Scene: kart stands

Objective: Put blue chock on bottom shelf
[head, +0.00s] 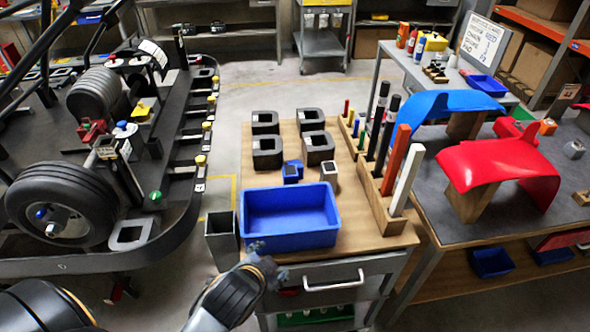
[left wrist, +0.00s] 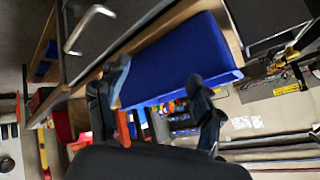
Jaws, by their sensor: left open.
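A small blue block with a dark recess, likely the blue chock (head: 292,171), stands on the wooden cart top (head: 385,234), behind the blue bin (head: 290,241). A similar grey block (head: 329,173) stands to its right. My left gripper (head: 262,247) is at the bin's front left corner, low against its front wall. In the left wrist view its fingers (left wrist: 158,105) are spread apart, with the blue bin (left wrist: 180,62) beyond them; I cannot tell whether they touch it. Below the cart's drawer, a lower shelf with a green tray (head: 318,314) partly shows. My right gripper is out of view.
Several black hollow blocks (head: 267,152) stand at the cart's back left. A rack of upright coloured rods (head: 396,160) lines its right edge. A grey open box (head: 221,241) hangs at the left. A kart (head: 180,165) stands left; a bench with red and blue panels (head: 498,170) stands right.

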